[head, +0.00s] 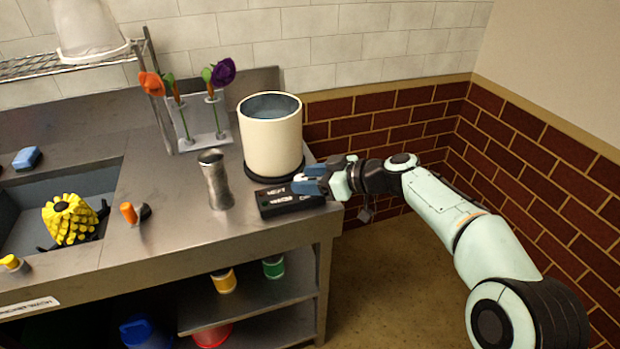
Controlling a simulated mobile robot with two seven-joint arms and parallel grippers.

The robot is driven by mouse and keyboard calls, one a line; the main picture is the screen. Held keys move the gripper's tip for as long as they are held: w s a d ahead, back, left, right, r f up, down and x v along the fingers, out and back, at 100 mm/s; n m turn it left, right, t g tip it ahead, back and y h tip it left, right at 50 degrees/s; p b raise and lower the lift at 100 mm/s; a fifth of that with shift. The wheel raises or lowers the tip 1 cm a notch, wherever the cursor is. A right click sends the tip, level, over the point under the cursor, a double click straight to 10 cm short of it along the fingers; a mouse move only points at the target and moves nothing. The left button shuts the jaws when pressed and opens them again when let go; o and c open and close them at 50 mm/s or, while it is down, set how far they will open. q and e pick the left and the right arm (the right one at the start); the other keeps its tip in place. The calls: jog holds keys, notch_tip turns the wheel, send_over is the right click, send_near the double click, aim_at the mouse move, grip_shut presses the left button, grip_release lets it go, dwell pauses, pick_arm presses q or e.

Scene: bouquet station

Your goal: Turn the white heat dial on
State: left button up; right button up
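A black control box (275,203) with white lettering sits at the front right edge of the steel counter, in front of a large cream pot (271,140). My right gripper (303,182) reaches in from the right, and its blue fingers are over the right end of the box. A small white patch shows by the fingertips and may be part of the white heat dial. The fingers cover most of that spot, so I cannot tell the dial's position or whether they grip it. My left gripper is out of view.
A grey metal cylinder (215,180) stands left of the box. A clear rack (205,135) holds orange and purple flowers behind it. Open floor (385,270) lies right of the counter, before the brick wall.

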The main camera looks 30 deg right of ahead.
jog(key=c, duration=0.8)
